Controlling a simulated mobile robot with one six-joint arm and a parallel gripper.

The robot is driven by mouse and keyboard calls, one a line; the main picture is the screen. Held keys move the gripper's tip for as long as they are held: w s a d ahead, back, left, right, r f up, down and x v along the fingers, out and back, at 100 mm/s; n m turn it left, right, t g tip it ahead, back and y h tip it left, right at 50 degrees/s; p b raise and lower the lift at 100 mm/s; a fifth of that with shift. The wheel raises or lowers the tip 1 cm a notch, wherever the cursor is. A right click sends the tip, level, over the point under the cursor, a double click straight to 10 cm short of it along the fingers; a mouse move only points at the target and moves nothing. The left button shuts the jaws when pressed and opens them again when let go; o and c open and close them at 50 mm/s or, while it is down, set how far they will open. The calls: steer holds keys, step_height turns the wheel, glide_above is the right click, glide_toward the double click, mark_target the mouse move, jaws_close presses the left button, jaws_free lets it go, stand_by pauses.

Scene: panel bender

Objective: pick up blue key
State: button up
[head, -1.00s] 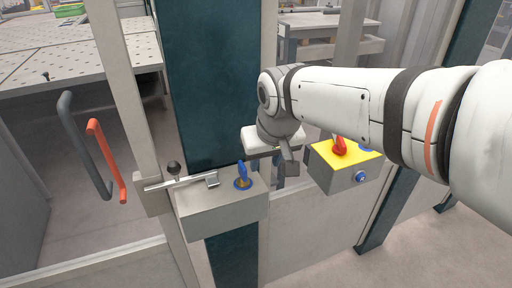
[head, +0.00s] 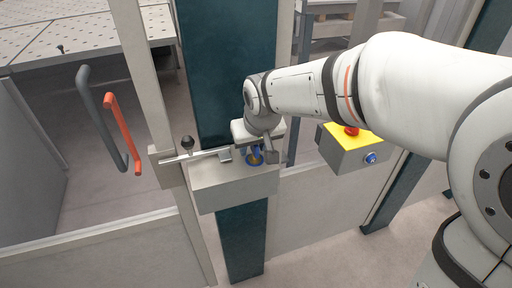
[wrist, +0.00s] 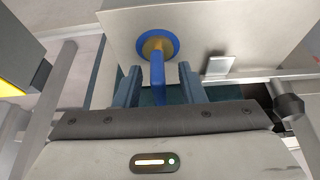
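The blue key (head: 256,157) stands in a round lock on top of a grey box (head: 235,190), mostly hidden by my gripper in the head view. In the wrist view the blue key (wrist: 157,75) rises from a blue disc with a brass centre. My gripper (wrist: 158,85) is open, with one finger on each side of the key's stem. A gap shows between each finger and the key. In the head view my gripper (head: 259,150) is right over the lock.
A latch bar with a black ball knob (head: 187,143) lies left of the key; the knob (wrist: 290,106) is at the right in the wrist view. A yellow-topped box (head: 352,145) with red and blue buttons stands to the right. A door with orange handle (head: 122,135) is at left.

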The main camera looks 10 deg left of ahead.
steer(key=shift+c, duration=0.3)
jaws_close()
step_height(320, 180, up, 10)
stand_by(0.6)
